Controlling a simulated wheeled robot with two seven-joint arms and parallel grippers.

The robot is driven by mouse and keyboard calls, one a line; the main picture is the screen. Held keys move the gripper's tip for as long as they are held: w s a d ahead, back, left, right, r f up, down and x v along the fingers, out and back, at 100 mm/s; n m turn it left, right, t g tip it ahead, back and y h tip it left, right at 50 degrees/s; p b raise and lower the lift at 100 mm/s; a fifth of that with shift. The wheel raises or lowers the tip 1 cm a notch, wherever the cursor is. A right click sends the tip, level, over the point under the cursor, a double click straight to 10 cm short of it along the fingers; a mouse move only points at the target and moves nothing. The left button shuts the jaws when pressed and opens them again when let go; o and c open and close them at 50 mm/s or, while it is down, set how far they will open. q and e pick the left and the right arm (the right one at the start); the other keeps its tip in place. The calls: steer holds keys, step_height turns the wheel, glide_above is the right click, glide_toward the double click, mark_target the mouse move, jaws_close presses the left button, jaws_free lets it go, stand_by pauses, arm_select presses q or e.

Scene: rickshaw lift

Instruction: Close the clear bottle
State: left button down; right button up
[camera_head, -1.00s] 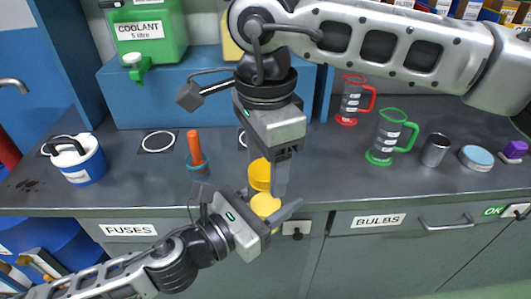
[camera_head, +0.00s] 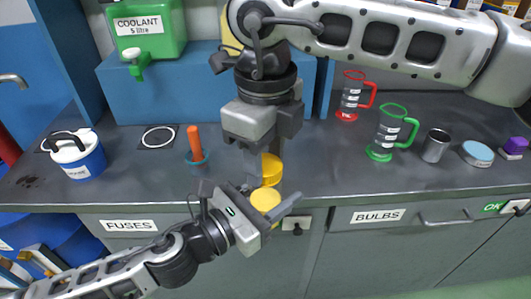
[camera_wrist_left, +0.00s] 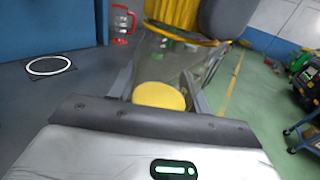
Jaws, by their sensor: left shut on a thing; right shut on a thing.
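The clear bottle (camera_wrist_left: 172,62) is hard to make out, a see-through body with a yellow disc showing inside or at its base; the disc also shows in the head view (camera_head: 265,200). My left gripper (camera_head: 275,206) is shut on the bottle, one finger on each side. A ribbed yellow cap (camera_head: 272,172) is directly over the bottle; it shows large in the left wrist view (camera_wrist_left: 180,14). My right gripper (camera_head: 267,158) comes down from above and is shut on the cap. I cannot tell whether the cap is seated; the bottle's mouth is hidden.
The grey counter (camera_head: 330,170) lies behind the grippers. Red (camera_head: 350,100) and green (camera_head: 388,135) jugs and a metal cup (camera_head: 435,147) stand right. A blue-and-white pot (camera_head: 78,157) and a blue cup with an orange handle (camera_head: 196,152) stand left.

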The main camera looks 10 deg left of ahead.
steer(key=o, duration=1.1)
steer(key=shift+o, duration=0.2)
steer(key=shift+r, duration=0.15)
step_height(320, 180, up, 12)
steer(key=shift+f, duration=0.2)
